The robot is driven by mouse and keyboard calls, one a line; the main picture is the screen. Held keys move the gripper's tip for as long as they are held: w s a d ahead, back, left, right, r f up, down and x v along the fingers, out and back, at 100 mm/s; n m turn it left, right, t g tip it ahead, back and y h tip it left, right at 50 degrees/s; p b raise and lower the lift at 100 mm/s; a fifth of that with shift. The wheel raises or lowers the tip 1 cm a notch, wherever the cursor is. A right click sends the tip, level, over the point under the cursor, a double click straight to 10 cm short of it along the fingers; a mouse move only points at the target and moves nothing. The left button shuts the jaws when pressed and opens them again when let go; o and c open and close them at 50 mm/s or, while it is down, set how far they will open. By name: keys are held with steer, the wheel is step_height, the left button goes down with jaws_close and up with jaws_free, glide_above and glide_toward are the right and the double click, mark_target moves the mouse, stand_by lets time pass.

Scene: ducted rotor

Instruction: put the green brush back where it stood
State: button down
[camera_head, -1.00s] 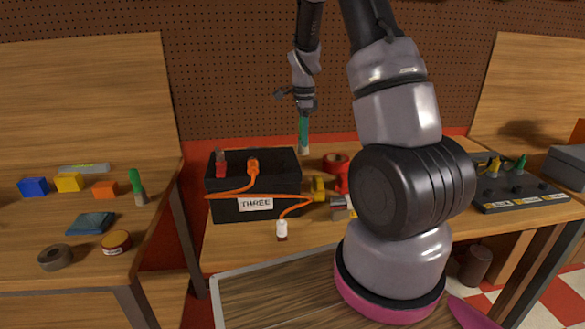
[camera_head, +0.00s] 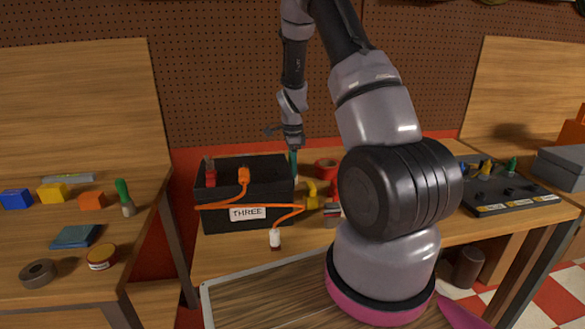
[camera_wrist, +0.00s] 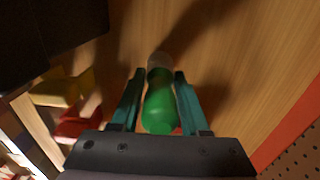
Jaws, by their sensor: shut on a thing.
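My gripper (camera_head: 294,166) points down behind the right end of the black box, and its lower part shows only in part. In the wrist view, my gripper (camera_wrist: 160,76) has its two teal fingers on either side of a green brush (camera_wrist: 160,108) and is shut on it. The brush has a rounded green handle and a pale far end that points at the wooden bench top. Whether that end touches the wood, I cannot tell. A similar green-handled brush (camera_head: 123,196) stands upright on the left table, well apart from my gripper.
The black box (camera_head: 222,220) marked THREE, with an orange cable (camera_head: 289,215), stands left of my gripper. Red (camera_head: 325,167) and yellow (camera_head: 312,194) things lie to its right. A perforated wall (camera_head: 225,95) rises behind. Bare wood lies around the brush's far end.

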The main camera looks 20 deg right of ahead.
steer(key=shift+c, duration=2)
jaws_free()
step_height(320, 180, up, 12)
steer(key=shift+f, duration=0.1)
steer(key=s+a+r+n+t, duration=0.25)
steer(key=s+r+n, duration=0.2)
steer(key=r, duration=0.65)
steer(key=s+a+r+n+t, duration=0.1)
steer(key=s+a+r+n, duration=0.1)
steer(key=s+r+n, duration=0.2)
steer(key=s+a+r+n+t+y, duration=0.1)
steer(key=s+r+n, duration=0.3)
steer(key=s, duration=0.6)
steer(key=s+a+r+n+t+y, duration=0.1)
steer(key=s+a+r+n+t, duration=0.1)
steer(key=s, duration=0.6)
step_height(320, 180, up, 4)
steer(key=shift+a+f+n+t, duration=0.25)
steer(key=shift+a+n+t, duration=0.1)
steer(key=shift+a+n, duration=0.55)
steer(key=shift+s+d, duration=0.1)
